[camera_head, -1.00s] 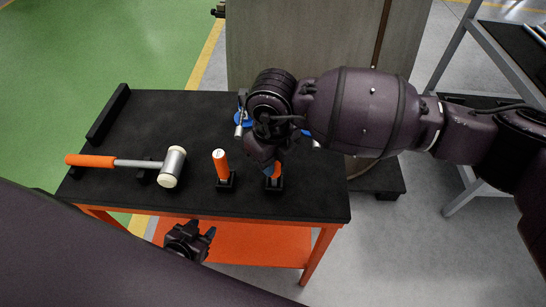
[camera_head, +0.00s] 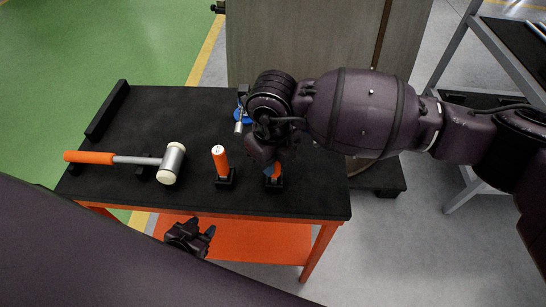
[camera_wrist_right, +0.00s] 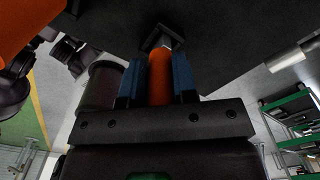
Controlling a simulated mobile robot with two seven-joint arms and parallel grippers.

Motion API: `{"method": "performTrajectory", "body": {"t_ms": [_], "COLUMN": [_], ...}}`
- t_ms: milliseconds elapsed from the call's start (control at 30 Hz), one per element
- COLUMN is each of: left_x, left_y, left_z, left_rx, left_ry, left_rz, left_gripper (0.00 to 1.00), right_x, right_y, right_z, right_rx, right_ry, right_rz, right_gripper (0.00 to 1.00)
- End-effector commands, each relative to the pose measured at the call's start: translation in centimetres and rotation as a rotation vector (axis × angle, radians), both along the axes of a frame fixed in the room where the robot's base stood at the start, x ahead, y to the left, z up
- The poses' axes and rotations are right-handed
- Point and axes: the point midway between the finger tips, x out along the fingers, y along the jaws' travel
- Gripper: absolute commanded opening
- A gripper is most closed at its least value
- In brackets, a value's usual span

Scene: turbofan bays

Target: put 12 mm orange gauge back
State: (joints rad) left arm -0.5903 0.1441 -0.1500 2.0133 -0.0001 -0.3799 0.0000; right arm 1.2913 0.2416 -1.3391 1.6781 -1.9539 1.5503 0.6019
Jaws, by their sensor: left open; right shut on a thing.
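My right gripper (camera_head: 273,166) is shut on an orange gauge (camera_wrist_right: 158,78), with the blue finger pads on both sides of it. The gauge is upright at a small black holder (camera_head: 274,184) near the table's front edge. The holder also shows in the right wrist view (camera_wrist_right: 164,38), at the gauge's far end. I cannot tell how deep the gauge sits in it. Another orange gauge (camera_head: 220,158) stands in a black holder (camera_head: 226,181) to the left. Its size marking is too small to read. My left gripper (camera_head: 190,235) is open and empty, in front of the table.
A mallet (camera_head: 130,160) with an orange handle lies on the left of the black tabletop (camera_head: 185,112). A black bar (camera_head: 107,112) lies along the left edge. A blue and metal tool (camera_head: 240,118) is behind, partly hidden by my arm. A grey shelf cart (camera_head: 490,70) stands at right.

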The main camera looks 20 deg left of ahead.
Motion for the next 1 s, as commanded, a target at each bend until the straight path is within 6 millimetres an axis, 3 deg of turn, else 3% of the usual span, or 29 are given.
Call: {"method": "performTrajectory", "body": {"t_ms": [600,633,800,1000], "left_x": [-0.11,-0.10,-0.10,-0.08], "left_y": [-0.01,-0.02,-0.02,-0.02], "left_z": [-0.39,-0.36,-0.36,-0.36], "left_rx": [0.000,0.000,0.000,0.000], "left_ry": [0.005,0.004,0.004,0.004], "left_rz": [0.000,0.000,0.000,0.000], "left_gripper": [0.43,0.43,0.43,0.43], "right_x": [-0.01,-0.01,0.00,-0.01], "right_y": [0.02,0.02,0.01,0.00], "right_z": [-0.75,-0.72,-0.72,-0.73], "right_rx": [0.000,0.001,0.000,0.000], "right_ry": [0.001,0.000,0.000,0.000], "right_rz": [0.000,0.000,0.000,0.000], "right_gripper": [0.00,0.31,0.56,0.56]}}
